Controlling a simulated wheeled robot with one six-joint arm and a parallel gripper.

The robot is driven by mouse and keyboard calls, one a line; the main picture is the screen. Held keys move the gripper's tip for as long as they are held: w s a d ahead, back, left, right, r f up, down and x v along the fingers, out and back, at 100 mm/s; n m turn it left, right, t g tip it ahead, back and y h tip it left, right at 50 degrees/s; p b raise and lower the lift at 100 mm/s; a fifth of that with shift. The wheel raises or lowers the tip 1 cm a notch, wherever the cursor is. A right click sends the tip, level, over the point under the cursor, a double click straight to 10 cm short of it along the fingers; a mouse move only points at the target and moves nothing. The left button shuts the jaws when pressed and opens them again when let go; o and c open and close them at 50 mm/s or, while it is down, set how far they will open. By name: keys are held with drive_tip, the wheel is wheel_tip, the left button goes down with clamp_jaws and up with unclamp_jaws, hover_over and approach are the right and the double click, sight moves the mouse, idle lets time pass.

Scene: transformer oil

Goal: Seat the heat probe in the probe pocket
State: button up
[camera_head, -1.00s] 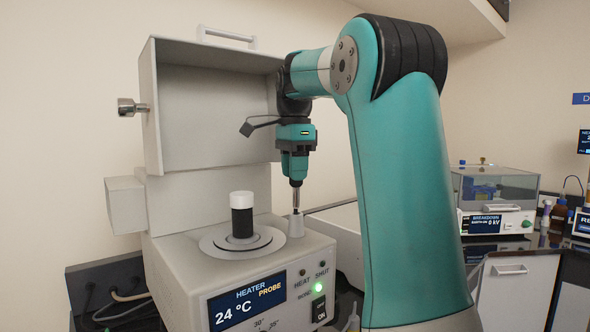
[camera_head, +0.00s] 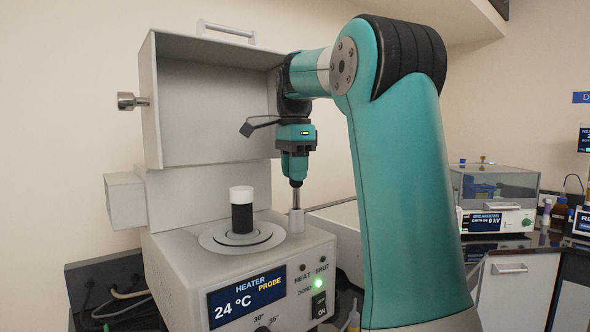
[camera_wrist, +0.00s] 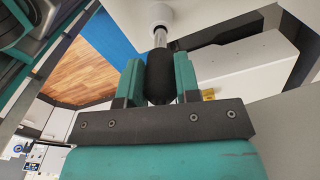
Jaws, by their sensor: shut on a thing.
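The heat probe has a black handle (camera_wrist: 160,75) and a thin metal shaft (camera_head: 296,198). My gripper (camera_head: 295,178) is shut on the handle; its two teal fingers flank it in the wrist view (camera_wrist: 160,85). The probe hangs upright, shaft down. The probe pocket is a small pale upright socket (camera_head: 296,222) on the right of the heater top. The shaft meets the top of the pocket and appears to be partly in it; the tip is hidden.
The heater (camera_head: 250,258) reads 24 °C and PROBE. A dark vessel with a white cap (camera_head: 242,212) stands in its ring, left of the pocket. The raised lid (camera_head: 215,110) stands behind, close to my wrist. A breakdown tester (camera_head: 495,205) is at the right.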

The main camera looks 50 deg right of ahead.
sight(295, 186)
drive_tip(key=shift+f+b, duration=2.2)
drive_tip(key=shift+f, duration=0.05)
drive_tip(key=o, duration=1)
drive_tip(key=shift+r, duration=0.1)
wheel_tip(295, 186, up, 17)
drive_tip(key=p, duration=1.7)
drive_tip(key=shift+r, duration=0.15)
